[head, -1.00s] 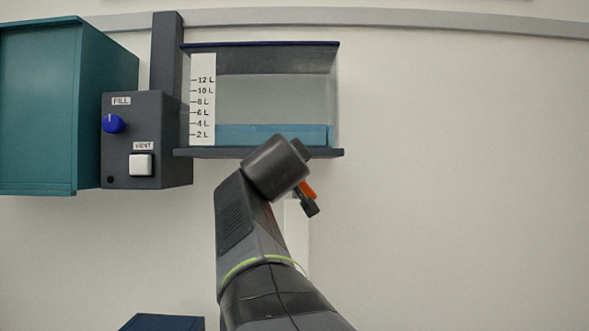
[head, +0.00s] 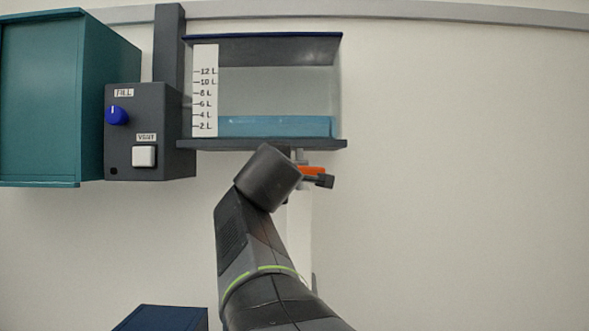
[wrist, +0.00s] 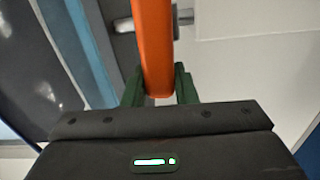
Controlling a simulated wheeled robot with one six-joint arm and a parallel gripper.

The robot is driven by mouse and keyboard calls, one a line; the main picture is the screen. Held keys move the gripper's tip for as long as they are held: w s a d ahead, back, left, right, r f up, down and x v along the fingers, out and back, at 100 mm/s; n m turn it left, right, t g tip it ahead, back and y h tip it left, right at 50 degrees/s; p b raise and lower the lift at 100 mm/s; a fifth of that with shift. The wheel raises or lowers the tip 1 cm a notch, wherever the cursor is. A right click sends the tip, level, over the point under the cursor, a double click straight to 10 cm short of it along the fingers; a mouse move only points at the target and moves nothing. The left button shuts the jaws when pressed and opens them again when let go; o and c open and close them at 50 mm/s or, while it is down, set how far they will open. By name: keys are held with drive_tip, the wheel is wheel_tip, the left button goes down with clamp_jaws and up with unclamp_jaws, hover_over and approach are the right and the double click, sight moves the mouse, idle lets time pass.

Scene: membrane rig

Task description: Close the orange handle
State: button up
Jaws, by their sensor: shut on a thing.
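The orange handle (head: 312,170) sits below the clear tank (head: 275,95), partly hidden behind my arm in the head view. It points right and lies almost level there. In the wrist view the orange handle (wrist: 152,45) runs down from the top edge between the two green fingers. My gripper (wrist: 158,88) is shut on it. In the head view only a dark end of my gripper (head: 325,181) shows, just under and right of the handle. The tank holds blue water up to about the 4 L mark.
A dark control box (head: 150,125) with a blue FILL knob (head: 117,115) and a white VENT button (head: 144,156) is left of the tank. A teal cabinet (head: 45,100) is farther left. A dark blue box (head: 160,318) is at the bottom. The wall at right is clear.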

drive_tip(key=shift+f+n, duration=0.15)
drive_tip(key=shift+n, duration=0.25)
drive_tip(key=o, duration=1)
drive_tip(key=s+b, duration=0.2)
drive_tip(key=s, duration=1.1)
drive_tip(key=shift+s+b, duration=0.4)
drive_tip(key=w+p, duration=0.3)
drive_tip(key=w, duration=1.1)
